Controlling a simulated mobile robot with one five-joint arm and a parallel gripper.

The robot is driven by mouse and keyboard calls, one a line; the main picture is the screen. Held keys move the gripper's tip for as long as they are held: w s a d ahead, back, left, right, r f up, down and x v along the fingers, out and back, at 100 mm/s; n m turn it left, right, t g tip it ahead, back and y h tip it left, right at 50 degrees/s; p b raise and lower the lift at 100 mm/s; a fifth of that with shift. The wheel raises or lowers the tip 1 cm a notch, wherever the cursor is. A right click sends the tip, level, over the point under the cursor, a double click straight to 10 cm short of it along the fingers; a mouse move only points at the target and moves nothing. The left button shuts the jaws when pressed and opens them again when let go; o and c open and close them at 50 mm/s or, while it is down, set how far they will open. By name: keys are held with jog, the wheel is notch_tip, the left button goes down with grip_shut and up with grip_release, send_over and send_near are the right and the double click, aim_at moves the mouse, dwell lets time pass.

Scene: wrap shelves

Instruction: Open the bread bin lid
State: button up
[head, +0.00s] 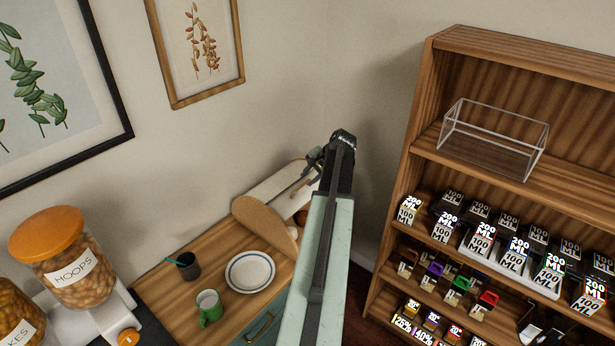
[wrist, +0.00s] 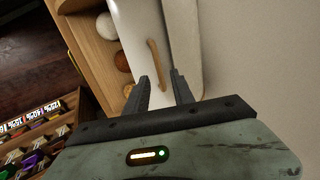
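The bread bin stands at the back of the wooden counter in the head view, with a round-edged wooden side panel (head: 262,224). Its white lid (head: 272,188) also shows in the wrist view (wrist: 136,32), with a wooden bar handle (wrist: 155,58). An opening shows beside the lid, with 3 bread rolls (wrist: 106,25) inside. My gripper (wrist: 159,75) is at the lid with its fingers apart. The lower part of the handle lies between the fingers in the picture; I cannot tell whether they touch it. My arm hides part of the bin in the head view.
A plate (head: 250,271), a green mug (head: 209,308) and a dark cup (head: 187,265) stand on the counter in front of the bin. A wooden shelf unit (head: 417,140) with several boxes stands at the right. The wall is close behind the bin.

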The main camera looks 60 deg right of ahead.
jog(key=shift+g, duration=0.5)
jog(key=s+r+p, duration=0.2)
jog(key=p, duration=0.1)
jog(key=s+r+p, duration=0.1)
jog(key=shift+s+a+r+p, duration=0.15)
jog(key=shift+a+r+p, duration=0.15)
jog(key=shift+r, duration=0.05)
grip_shut()
jog(key=g+b, duration=0.1)
jog(key=b, duration=0.6)
send_over(308, 199)
jog(key=shift+y, duration=0.3)
notch_tip(308, 199, down, 8)
jog(key=shift+s+f, duration=0.1)
jog(key=shift+w, duration=0.2)
jog(key=shift+s+d, duration=0.1)
